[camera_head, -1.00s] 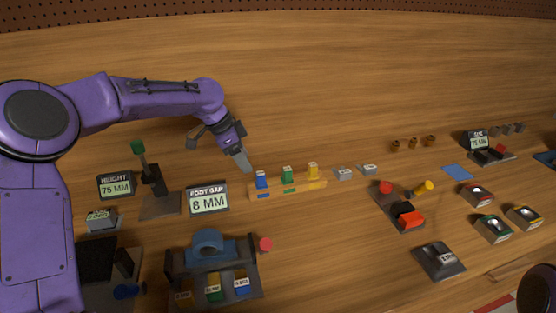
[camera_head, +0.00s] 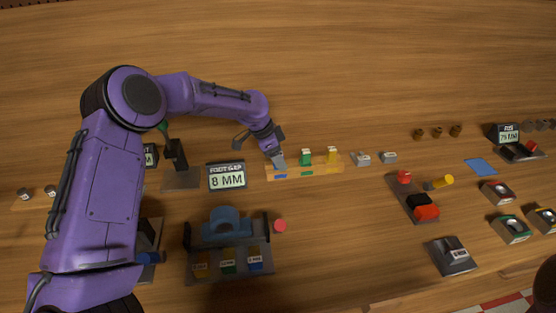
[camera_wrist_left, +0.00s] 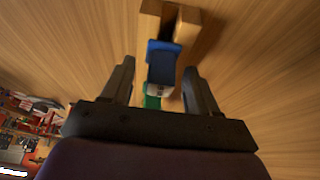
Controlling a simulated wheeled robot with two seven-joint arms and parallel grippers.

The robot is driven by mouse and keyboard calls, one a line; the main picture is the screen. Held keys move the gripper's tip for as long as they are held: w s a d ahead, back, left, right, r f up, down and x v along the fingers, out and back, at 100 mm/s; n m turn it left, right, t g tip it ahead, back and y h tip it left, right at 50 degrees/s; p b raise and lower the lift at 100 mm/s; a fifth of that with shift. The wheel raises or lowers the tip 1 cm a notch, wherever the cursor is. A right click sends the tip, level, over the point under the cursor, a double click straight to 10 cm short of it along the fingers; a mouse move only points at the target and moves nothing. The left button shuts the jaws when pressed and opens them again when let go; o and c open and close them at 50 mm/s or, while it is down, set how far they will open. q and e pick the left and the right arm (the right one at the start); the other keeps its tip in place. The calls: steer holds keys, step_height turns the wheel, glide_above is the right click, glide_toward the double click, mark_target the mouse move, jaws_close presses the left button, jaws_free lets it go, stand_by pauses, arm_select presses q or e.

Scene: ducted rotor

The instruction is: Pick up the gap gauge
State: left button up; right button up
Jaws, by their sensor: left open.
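A wooden rack (camera_head: 340,165) holds gap gauges in a row: a green one (camera_head: 305,157) and a yellow one (camera_head: 332,154) show in the head view. The blue gauge is hidden there by my left gripper (camera_head: 277,160), which points down over the left end of the rack. In the left wrist view, the blue gauge (camera_wrist_left: 161,65) stands between the two spread fingers of my left gripper (camera_wrist_left: 160,82), with a gap on each side. Part of the green gauge (camera_wrist_left: 152,101) shows behind it. The display sign (camera_head: 227,176) reads 8 MM. My right gripper is not in view.
A dark fixture (camera_head: 270,263) with a blue arch (camera_head: 225,223) and several labelled blocks stands in front of the rack. A red knob (camera_head: 280,226) is beside it. Small grey blocks (camera_head: 361,159) sit right of the rack. The table behind the rack is clear.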

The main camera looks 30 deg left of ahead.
arm_select(q)
steer(key=shift+w, duration=0.1)
steer(key=c, duration=1.1)
steer(key=shift+o, duration=0.2)
steer(key=shift+r, duration=0.1)
